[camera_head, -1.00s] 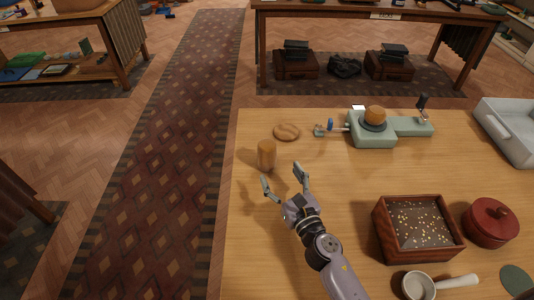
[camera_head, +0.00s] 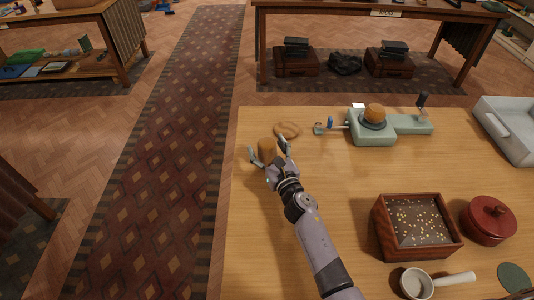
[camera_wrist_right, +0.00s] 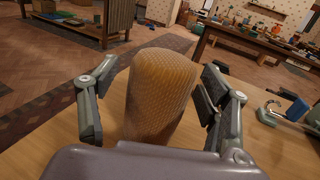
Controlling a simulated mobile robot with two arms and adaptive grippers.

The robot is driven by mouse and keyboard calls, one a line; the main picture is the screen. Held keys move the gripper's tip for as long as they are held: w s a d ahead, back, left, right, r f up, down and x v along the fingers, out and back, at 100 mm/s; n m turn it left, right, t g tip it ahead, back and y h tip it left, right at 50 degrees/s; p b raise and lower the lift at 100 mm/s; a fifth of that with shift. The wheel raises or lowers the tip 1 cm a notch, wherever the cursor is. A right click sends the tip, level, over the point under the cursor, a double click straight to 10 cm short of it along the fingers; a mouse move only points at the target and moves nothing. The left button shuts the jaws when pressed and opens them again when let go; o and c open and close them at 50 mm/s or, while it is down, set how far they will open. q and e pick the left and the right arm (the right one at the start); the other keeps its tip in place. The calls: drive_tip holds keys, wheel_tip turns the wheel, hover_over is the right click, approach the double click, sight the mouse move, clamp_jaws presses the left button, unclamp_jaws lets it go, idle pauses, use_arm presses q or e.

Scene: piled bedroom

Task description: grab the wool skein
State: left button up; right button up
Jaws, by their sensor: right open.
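The wool skein (camera_head: 267,147) appears to be the upright orange-brown cylinder with a fine woven-looking surface, near the table's left edge. It also fills the middle of the right wrist view (camera_wrist_right: 160,92), tilted a little in that picture. My right gripper (camera_head: 267,151) is open, with one finger on each side of the skein. In the right wrist view a gap shows between the skein and the left finger; the right finger is closer to it. The skein's lower part is hidden by my gripper. My left gripper is not in view.
A green device (camera_head: 372,136) with an orange top stands to the right. A wooden box (camera_head: 417,226) of small bits, a red lidded pot (camera_head: 489,221) and a white ladle-like cup (camera_head: 417,284) stand nearer.

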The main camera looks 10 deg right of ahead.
drive_tip(key=shift+s, duration=0.1)
drive_tip(key=shift+c, duration=0.5)
drive_tip(key=c, duration=1.2)
drive_tip(key=shift+o, duration=0.2)
drive_tip(key=shift+r, duration=0.15)
